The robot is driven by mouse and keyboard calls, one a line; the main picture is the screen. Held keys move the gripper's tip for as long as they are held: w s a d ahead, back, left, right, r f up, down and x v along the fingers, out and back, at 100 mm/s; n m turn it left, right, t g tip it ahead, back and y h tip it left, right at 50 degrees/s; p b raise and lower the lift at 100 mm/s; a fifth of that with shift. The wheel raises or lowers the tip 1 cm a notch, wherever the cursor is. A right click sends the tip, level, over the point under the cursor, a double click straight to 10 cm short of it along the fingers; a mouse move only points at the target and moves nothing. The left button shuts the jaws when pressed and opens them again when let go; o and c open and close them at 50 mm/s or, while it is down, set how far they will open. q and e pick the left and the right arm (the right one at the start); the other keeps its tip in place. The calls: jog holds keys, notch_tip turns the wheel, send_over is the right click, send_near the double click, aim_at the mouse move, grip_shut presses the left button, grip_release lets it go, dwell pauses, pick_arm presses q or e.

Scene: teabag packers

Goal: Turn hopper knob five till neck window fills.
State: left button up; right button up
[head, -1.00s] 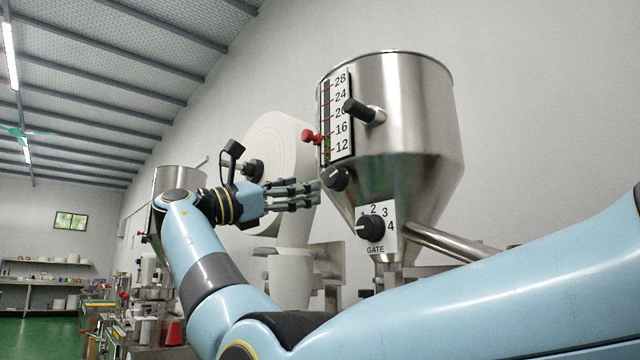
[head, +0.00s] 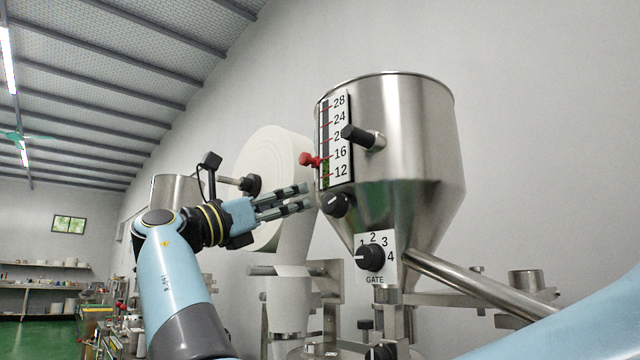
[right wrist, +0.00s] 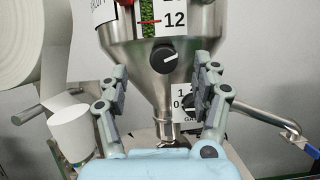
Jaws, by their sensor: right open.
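The steel hopper (head: 400,130) has a scale strip (head: 338,110) marked 12 to 28, with green fill low in its window, around 12 to 16. A black knob (head: 336,204) with a white pointer line sits on the cone; it also shows in the right wrist view (right wrist: 165,60). Below it is the black GATE knob (head: 370,257), its pointer toward the left. I see no label reading five. My right gripper (head: 303,197) is open and empty, left of the cone knob, apart from it. In the right wrist view its fingers (right wrist: 160,98) frame the hopper's lower cone. My left gripper is not seen.
A red knob (head: 310,160) and a black-ended handle (head: 362,137) stick out near the scale. A large white roll (head: 268,165) hangs behind my right gripper. A steel pipe (head: 465,283) slants right from the hopper's neck. Shelves (head: 40,285) stand far left.

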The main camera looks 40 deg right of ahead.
aim_at(329, 201)
jog(key=d+p, duration=0.2)
jog(key=d, duration=0.1)
jog(key=d+r+n+p, duration=0.1)
jog(key=d+p, duration=0.1)
jog(key=d, duration=0.1)
jog(key=d+n+t+p, duration=0.1)
jog(key=d+p, duration=0.1)
jog(key=d, duration=0.2)
jog(key=shift+w+d+r+y+p, duration=0.1)
jog(key=shift+r+y+p, duration=0.2)
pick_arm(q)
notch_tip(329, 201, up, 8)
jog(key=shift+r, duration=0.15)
pick_arm(e)
jog(key=c, duration=1.2)
jog(key=m+b, duration=0.1)
jog(key=m+g+b, duration=0.1)
jog(key=m+b, duration=0.1)
jog(key=m+g+b, duration=0.1)
jog(key=shift+f+b, duration=0.25)
jog(key=shift+b, duration=0.1)
jog(key=shift+m+g, duration=0.3)
jog(key=shift+m, duration=0.3)
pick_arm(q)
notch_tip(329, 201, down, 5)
pick_arm(e)
jog(key=shift+r+m, duration=0.2)
jog(key=shift+m, duration=0.1)
